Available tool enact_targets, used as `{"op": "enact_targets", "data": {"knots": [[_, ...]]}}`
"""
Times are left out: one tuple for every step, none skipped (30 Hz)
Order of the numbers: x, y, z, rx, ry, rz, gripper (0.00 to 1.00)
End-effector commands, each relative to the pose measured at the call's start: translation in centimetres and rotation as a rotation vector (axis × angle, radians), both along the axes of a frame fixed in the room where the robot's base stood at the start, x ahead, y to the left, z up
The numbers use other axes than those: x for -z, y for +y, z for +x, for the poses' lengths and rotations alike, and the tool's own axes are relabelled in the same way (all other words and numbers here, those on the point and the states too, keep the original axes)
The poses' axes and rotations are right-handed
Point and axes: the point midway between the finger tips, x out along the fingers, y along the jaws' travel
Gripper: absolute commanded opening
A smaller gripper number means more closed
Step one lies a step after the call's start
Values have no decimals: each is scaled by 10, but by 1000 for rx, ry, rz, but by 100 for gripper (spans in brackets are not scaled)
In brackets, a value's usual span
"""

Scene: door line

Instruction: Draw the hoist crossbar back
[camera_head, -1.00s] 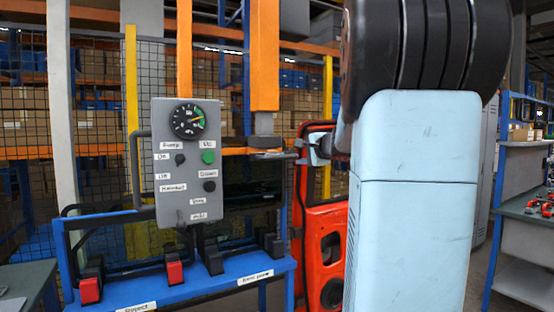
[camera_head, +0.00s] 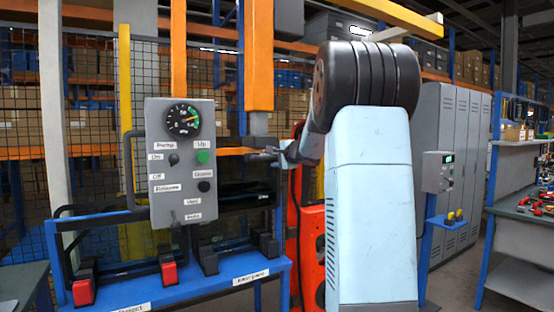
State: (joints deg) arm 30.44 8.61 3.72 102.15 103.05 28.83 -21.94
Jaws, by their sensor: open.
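A dark horizontal bar (camera_head: 260,142) hangs below the grey end of an orange upright (camera_head: 259,55); it may be the hoist crossbar, but I cannot tell for sure. My gripper (camera_head: 264,156) is open and points left, close under and beside this bar. Its fingers are small and dark against the background, and I cannot tell whether they touch the bar. My pale blue arm with its black joint covers what lies right of the gripper.
A grey control box (camera_head: 186,160) with a gauge stands left, on a blue frame (camera_head: 200,280) with black and red pedals. A red door panel (camera_head: 310,240) is partly hidden behind my arm. Grey lockers (camera_head: 450,150) and a shelf bench (camera_head: 515,230) stand right.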

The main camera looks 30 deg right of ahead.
Motion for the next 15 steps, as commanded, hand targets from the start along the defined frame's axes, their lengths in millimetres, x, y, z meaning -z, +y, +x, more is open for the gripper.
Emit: {"op": "enact_targets", "data": {"knots": [[1, 0, 2, 0, 0, 0, 44], [1, 0, 2, 0, 0, 0, 44], [1, 0, 2, 0, 0, 0, 44], [1, 0, 2, 0, 0, 0, 44], [1, 0, 2, 0, 0, 0, 44], [1, 0, 2, 0, 0, 0, 44], [0, 0, 2, 0, 0, 0, 44], [0, 0, 2, 0, 0, 0, 44], [0, 0, 2, 0, 0, 0, 44], [0, 0, 2, 0, 0, 0, 41], [0, 0, 2, 0, 0, 0, 38], [0, 0, 2, 0, 0, 0, 35], [0, 0, 2, 0, 0, 0, 32], [0, 0, 2, 0, 0, 0, 29], [0, 0, 2, 0, 0, 0, 25]]}}
